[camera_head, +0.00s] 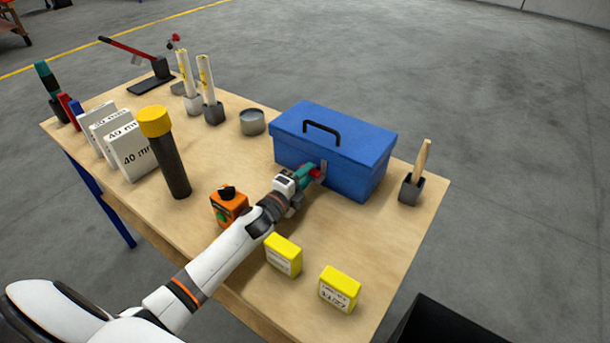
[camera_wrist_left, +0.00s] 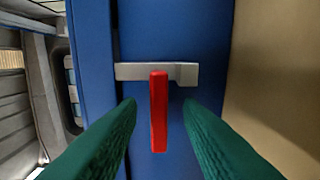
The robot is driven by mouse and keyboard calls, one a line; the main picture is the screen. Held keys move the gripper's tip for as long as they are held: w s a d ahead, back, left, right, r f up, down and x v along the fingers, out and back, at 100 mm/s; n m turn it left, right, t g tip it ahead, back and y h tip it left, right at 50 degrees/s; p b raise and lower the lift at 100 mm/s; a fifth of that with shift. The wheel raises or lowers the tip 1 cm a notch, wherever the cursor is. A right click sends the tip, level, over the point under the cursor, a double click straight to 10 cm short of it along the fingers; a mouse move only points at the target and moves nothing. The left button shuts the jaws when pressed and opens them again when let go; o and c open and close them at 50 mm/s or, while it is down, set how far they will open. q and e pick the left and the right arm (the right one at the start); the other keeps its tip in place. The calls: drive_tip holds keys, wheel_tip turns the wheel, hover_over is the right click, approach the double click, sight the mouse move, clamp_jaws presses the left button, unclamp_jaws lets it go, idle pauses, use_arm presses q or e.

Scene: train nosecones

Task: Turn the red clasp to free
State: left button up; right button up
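The red clasp (camera_wrist_left: 158,112) is on the front of the blue toolbox (camera_head: 360,182), next to a grey metal latch plate (camera_wrist_left: 180,72). In the left wrist view the clasp stands lengthwise between the two green fingers of my left gripper (camera_wrist_left: 160,112), with a gap on each side. The fingers are open and do not touch it. In the head view my left gripper (camera_head: 308,176) is at the box front, and a bit of red shows at its tips. The toolbox lid is down, with a black handle on top. My right gripper is not in view.
Yellow boxes (camera_head: 283,255) and an orange container (camera_head: 229,206) stand near my left arm. A black cylinder with a yellow cap (camera_head: 165,150) stands to the left. A grey holder with a wooden-handled tool (camera_head: 411,188) is right of the toolbox.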

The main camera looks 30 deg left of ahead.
use_arm(q)
clamp_jaws()
drive_tip(key=shift+n, duration=0.3)
drive_tip(key=n+p, duration=0.1)
drive_tip(key=n, duration=0.1)
drive_tip(key=shift+r+n, duration=0.1)
drive_tip(key=shift+n, duration=0.3)
drive_tip(key=n+p, duration=0.1)
drive_tip(key=n, duration=0.3)
drive_tip(key=shift+n, duration=0.3)
drive_tip(key=n+p, duration=0.1)
drive_tip(key=n, duration=0.4)
drive_tip(key=shift+p, duration=0.4)
drive_tip(key=shift+n, duration=2.4)
